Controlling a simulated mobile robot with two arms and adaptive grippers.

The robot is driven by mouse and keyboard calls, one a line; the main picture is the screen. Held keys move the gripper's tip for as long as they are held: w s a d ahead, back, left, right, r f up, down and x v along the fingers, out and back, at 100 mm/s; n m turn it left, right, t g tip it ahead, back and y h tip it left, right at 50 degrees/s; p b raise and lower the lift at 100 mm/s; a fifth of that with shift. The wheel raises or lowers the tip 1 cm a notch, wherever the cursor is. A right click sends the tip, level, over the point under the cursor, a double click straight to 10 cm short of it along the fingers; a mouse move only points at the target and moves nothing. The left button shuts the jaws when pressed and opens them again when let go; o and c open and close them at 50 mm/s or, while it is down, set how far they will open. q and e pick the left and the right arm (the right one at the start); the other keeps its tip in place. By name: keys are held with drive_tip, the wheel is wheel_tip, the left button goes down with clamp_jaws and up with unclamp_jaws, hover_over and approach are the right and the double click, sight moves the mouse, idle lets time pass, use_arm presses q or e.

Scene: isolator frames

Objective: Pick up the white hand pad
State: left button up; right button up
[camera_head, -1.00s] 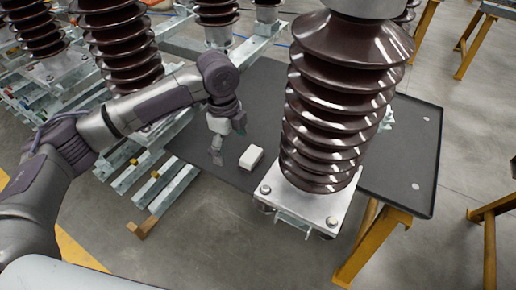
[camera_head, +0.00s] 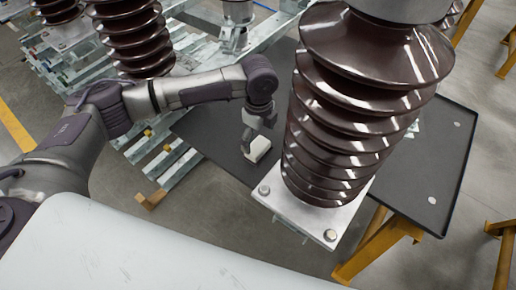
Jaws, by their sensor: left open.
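The white hand pad (camera_head: 258,150) is a small white block lying on the dark table top (camera_head: 215,135), just left of the large brown insulator. My left gripper (camera_head: 247,147) points down at the pad's left side. Its fingers overlap the pad's upper left part in the picture. It is open, and I cannot tell whether a finger touches the pad. My right gripper is not in view.
A tall brown ribbed insulator (camera_head: 355,110) on a metal base plate (camera_head: 302,214) stands close to the right of the pad. More insulators (camera_head: 130,38) and metal frames (camera_head: 160,160) stand at the left.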

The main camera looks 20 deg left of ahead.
sight(258, 146)
use_arm(q)
drive_tip(key=shift+f, duration=0.35)
wheel_tip(258, 146, down, 4)
drive_tip(key=shift+w+a+f, duration=0.1)
drive_tip(key=shift+a+f, duration=0.05)
drive_tip(key=shift+f, duration=0.2)
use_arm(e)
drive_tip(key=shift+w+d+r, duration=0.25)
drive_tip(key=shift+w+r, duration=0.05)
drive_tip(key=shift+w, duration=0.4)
use_arm(q)
drive_tip(key=shift+c, duration=0.8)
drive_tip(key=c, duration=0.9)
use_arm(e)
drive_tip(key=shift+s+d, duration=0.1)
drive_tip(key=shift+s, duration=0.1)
